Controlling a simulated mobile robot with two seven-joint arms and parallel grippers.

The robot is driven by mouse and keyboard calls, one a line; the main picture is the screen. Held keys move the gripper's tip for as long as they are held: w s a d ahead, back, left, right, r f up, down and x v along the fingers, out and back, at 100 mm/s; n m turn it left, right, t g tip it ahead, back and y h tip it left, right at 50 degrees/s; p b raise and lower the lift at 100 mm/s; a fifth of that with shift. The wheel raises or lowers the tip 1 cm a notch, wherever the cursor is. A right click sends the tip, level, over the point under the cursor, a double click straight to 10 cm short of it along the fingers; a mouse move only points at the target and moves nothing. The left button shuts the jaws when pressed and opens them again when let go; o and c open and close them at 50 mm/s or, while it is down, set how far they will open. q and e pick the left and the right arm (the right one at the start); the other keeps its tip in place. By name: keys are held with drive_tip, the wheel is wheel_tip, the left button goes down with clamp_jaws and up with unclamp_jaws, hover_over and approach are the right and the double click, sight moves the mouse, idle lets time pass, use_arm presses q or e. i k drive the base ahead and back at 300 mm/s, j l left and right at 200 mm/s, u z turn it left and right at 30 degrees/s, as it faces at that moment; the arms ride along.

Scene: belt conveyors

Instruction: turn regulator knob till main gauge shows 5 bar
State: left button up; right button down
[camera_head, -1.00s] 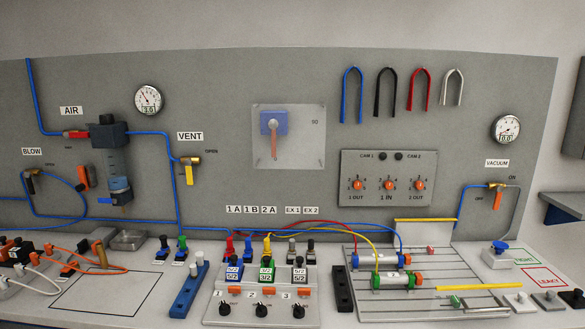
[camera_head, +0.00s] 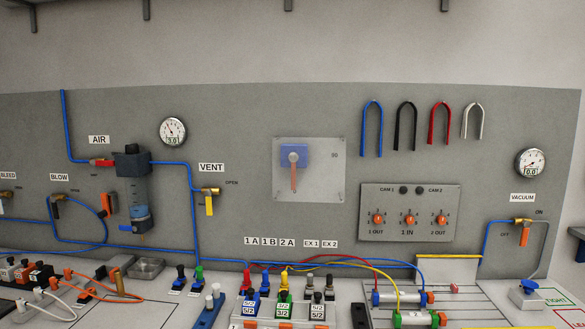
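The main gauge (camera_head: 172,131) is a round white dial on the grey panel at the upper left. A red-handled valve (camera_head: 102,162) labelled AIR sits on the blue tube just left of the regulator. Neither of my grippers is in view.
A vent valve (camera_head: 209,194) with a yellow handle is right of the regulator. A blue tube (camera_head: 88,130) runs down to the AIR valve. An orange-handled part (camera_head: 109,203) is left of the bowl. A metal tray (camera_head: 146,267) and several fittings occupy the bench below.

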sight(130, 149)
drive_tip(key=i+j+u, duration=0.15)
drive_tip(key=u, duration=0.35)
drive_tip(key=i+j+u, duration=0.2)
drive_tip(key=u, duration=0.3)
